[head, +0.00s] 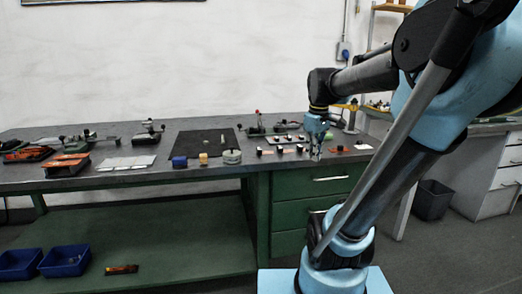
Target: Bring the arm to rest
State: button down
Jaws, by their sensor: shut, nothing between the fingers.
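My arm rises from the blue base at the lower right of the head view and bends over toward the workbench (130,180). My gripper (317,155) hangs downward in front of the bench's right part, at about the height of its front edge. Its fingers are shut with nothing between them. Small parts lie on the bench top close to the left of it. I cannot tell the exact gap between the fingertips and the bench.
A dark mat (205,146) lies mid-bench. A blue block (179,161), a yellow block (203,158) and a round tin (232,156) stand near the front edge. Orange-topped items (67,163) sit at left. Blue bins (64,261) are on the lower shelf. A dark waste bin (433,199) stands right.

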jog(key=s+f+m, duration=0.7)
jog(key=s+f, duration=0.7)
jog(key=f, duration=0.2)
jog(key=shift+d+t, duration=0.3)
jog(key=shift+s, duration=0.1)
jog(key=shift+w+f, duration=0.15)
jog(key=shift+w, duration=0.3)
